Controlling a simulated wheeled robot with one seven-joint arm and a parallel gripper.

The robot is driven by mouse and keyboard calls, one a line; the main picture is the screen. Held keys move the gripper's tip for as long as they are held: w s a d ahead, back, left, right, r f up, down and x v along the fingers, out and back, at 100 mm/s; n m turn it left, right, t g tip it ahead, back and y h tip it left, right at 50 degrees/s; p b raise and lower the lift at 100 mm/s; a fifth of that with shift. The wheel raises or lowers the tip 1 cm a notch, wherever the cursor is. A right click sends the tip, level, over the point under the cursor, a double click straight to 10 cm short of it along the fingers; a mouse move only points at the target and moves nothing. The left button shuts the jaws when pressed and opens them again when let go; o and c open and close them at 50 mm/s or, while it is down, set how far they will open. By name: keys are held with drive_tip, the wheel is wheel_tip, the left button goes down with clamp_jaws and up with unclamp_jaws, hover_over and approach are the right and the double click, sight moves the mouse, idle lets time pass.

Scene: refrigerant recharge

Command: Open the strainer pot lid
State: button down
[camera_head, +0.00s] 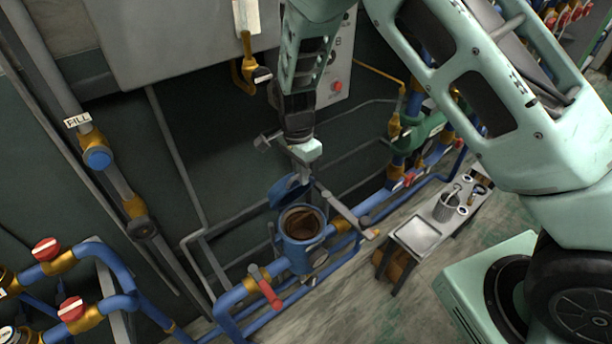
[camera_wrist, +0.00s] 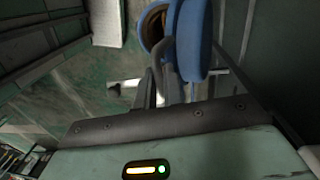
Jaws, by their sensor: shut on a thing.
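The blue strainer pot (camera_head: 301,252) stands on the blue pipework in the middle of the head view. Its round mouth is uncovered and the brown inside (camera_head: 303,222) shows. The blue lid (camera_head: 287,190) is tilted up at the back edge of the pot. In the wrist view the lid (camera_wrist: 192,40) stands edge-on beside the brown opening (camera_wrist: 153,27). My gripper (camera_head: 303,183) is above the pot at the raised lid, shut on the lid, with its fingers (camera_wrist: 162,82) against it. The exact grip point is partly hidden.
A grey bar (camera_head: 340,206) reaches from near the lid to the right, over the pipework. A red-handled valve (camera_head: 270,293) is in front of the pot. A low bench with a tray (camera_head: 417,236) and a strainer basket (camera_head: 448,205) stands to the right. Grey pipes run behind.

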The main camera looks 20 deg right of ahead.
drive_tip(key=shift+f, duration=0.25)
drive_tip(key=c, duration=1.5)
unclamp_jaws()
drive_tip(key=shift+w, duration=0.1)
drive_tip(key=shift+r, duration=0.1)
drive_tip(key=shift+r, duration=0.1)
wheel_tip(320, 180, up, 10)
drive_tip(key=b, duration=0.2)
drive_tip(key=shift+b, duration=0.3)
